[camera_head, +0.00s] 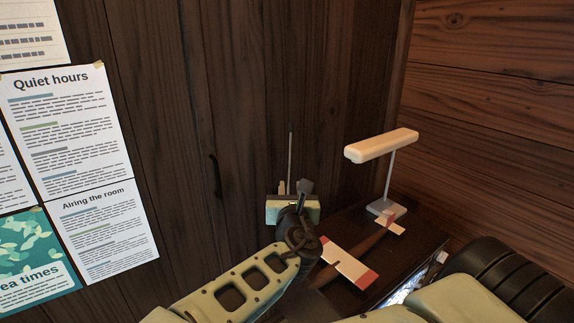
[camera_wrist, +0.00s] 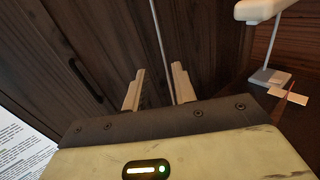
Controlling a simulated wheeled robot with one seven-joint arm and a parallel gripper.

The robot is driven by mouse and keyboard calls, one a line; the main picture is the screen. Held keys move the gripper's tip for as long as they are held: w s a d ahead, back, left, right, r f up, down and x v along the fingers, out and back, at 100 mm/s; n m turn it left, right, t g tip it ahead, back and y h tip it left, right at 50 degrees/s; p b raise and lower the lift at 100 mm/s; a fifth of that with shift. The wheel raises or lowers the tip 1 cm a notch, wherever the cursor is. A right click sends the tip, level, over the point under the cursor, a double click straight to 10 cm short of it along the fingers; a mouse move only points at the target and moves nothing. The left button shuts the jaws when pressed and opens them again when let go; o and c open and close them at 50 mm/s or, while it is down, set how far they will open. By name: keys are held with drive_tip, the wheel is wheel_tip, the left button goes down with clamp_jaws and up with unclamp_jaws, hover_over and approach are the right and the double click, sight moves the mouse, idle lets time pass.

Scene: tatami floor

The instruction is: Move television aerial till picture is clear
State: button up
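A thin grey rod, which looks like the aerial (camera_head: 290,152), stands upright in front of the dark wooden wall. In the wrist view the aerial (camera_wrist: 158,35) runs down into the gap between my fingers. My gripper (camera_head: 293,188) is open around or just short of it; I cannot tell the depth. In the wrist view the two fingers of my gripper (camera_wrist: 158,88) are apart, with no contact visible on the rod. The aerial's base is hidden behind my gripper and arm. A small bright patch (camera_head: 404,291), perhaps the television's screen, shows low at the right, mostly covered by my arm.
A dark cabinet (camera_head: 420,238) stands in the corner. On it are a white desk lamp (camera_head: 385,146) and a model plane (camera_head: 349,265) with red wingtips. The lamp's head overhangs to the right of the aerial. Paper notices (camera_head: 66,130) hang on the left wall.

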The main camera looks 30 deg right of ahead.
drive_tip(key=p, duration=0.3)
hover_over(288, 188)
drive_tip(key=x, duration=0.2)
drive_tip(key=shift+w+d+f, duration=0.1)
drive_tip(key=shift+d, duration=0.15)
clamp_jaws()
